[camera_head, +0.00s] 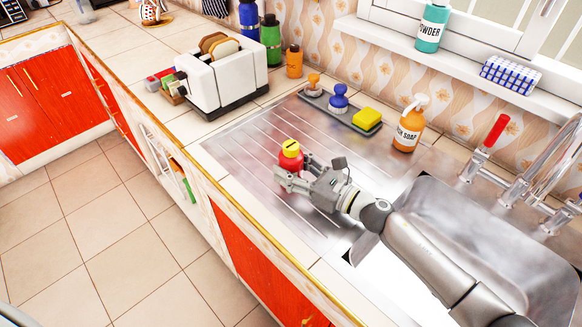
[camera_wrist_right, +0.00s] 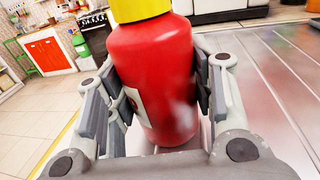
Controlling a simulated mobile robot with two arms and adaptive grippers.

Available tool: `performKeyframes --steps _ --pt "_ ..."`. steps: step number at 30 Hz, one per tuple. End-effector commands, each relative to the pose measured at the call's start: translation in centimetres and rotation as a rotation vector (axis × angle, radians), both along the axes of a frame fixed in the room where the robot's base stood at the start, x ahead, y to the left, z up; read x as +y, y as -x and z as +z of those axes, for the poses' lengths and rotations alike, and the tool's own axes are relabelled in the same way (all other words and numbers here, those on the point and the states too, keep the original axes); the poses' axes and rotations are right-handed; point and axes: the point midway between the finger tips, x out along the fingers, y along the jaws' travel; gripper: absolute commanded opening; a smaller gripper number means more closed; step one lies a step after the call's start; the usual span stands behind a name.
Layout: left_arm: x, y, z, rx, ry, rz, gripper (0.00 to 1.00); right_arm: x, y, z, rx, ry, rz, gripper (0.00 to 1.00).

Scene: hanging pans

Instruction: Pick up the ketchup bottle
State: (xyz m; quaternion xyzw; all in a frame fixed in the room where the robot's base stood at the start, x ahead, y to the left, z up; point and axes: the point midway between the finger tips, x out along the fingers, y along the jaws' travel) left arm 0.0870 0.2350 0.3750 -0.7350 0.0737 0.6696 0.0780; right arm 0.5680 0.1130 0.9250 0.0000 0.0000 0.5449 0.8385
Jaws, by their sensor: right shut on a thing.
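The ketchup bottle (camera_head: 291,157) is red with a yellow cap and stands upright at the drainboard of the sink. My right gripper (camera_head: 284,172) reaches it from the right in the head view and is shut on it. In the right wrist view the red bottle (camera_wrist_right: 155,75) fills the middle, with a finger of my right gripper (camera_wrist_right: 160,100) against each side. Its lower front is partly hidden by the gripper in the head view. I cannot tell whether its base touches the metal. My left gripper is not in view.
A toaster (camera_head: 225,75) with bread stands behind left. A tray (camera_head: 345,118) with brushes and a yellow sponge (camera_head: 367,118) lies behind. An orange soap bottle (camera_head: 409,125) stands right of it, near the tap (camera_head: 495,132). The sink basin (camera_head: 500,235) is at right. The drainboard (camera_head: 245,160) around the bottle is clear.

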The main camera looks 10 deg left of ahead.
Motion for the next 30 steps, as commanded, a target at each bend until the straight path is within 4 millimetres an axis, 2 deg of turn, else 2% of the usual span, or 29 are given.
performKeyframes --steps 9,13,19,23,30 --pt "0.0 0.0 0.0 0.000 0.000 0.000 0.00 0.0 0.0 0.2 -0.001 -0.001 0.000 0.22" --pt "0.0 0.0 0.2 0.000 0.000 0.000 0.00 0.0 -0.1 0.8 -0.003 0.000 0.000 0.22" --pt "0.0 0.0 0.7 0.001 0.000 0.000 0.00 0.0 0.0 3.6 -0.006 0.001 0.002 0.22" --pt "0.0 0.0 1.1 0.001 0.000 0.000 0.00 -0.6 1.1 4.7 -0.004 0.003 0.001 0.22" --pt "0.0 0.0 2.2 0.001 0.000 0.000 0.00 -1.7 3.5 8.1 -0.005 0.002 0.001 0.22"
